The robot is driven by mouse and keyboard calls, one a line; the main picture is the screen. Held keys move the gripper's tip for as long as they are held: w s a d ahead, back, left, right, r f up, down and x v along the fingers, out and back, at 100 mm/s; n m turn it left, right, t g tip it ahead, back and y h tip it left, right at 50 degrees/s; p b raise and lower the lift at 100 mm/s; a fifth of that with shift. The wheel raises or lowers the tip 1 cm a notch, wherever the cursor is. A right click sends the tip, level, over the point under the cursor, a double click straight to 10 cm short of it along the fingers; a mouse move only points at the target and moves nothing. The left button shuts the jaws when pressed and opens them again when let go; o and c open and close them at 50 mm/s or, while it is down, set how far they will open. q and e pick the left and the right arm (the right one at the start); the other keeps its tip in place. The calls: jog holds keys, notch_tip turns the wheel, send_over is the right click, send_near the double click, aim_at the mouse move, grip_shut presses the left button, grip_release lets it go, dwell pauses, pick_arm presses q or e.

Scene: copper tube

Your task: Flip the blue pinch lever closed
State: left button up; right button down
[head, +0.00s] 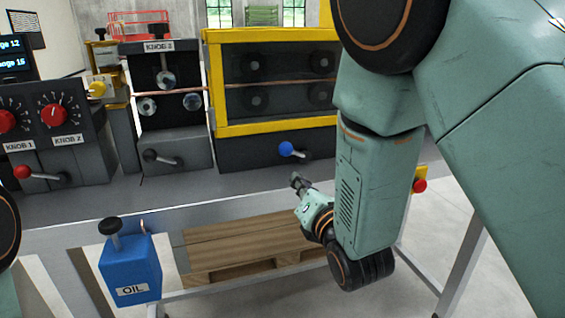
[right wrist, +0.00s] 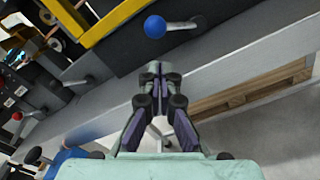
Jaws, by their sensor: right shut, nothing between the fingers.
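The blue pinch lever (head: 287,149) is a blue ball on a short metal arm, on the front of the dark machine below the yellow frame. Its ball sits at the left end of the arm. In the right wrist view the blue ball (right wrist: 155,27) is beyond the fingertips, near the top. My right gripper (head: 297,182) is shut and empty, below and in front of the lever, apart from it. It also shows in the right wrist view (right wrist: 157,68) with its fingers together. My left gripper does not show in either view.
A red-ball lever (head: 23,172) and a black-ball lever (head: 150,156) sit further left on the machine. A blue oil can (head: 130,268) hangs at the front left. A red button (head: 419,186) is on the right. A wooden pallet (head: 225,240) lies below the bench.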

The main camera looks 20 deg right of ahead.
aim_at(294, 152)
jog(key=shift+n, duration=0.3)
jog(key=w, duration=0.5)
jog(key=w+a, duration=0.1)
jog(key=w, duration=0.1)
jog(key=shift+w+f, duration=0.1)
jog(key=shift+w, duration=0.9)
jog(key=shift+w+a+b, duration=0.2)
jog(key=shift+w+b, duration=0.1)
jog(key=shift+w, duration=0.35)
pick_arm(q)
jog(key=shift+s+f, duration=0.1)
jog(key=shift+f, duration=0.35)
pick_arm(e)
jog(key=shift+d, duration=0.15)
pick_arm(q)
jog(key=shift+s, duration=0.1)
pick_arm(e)
jog(key=shift+s, duration=0.2)
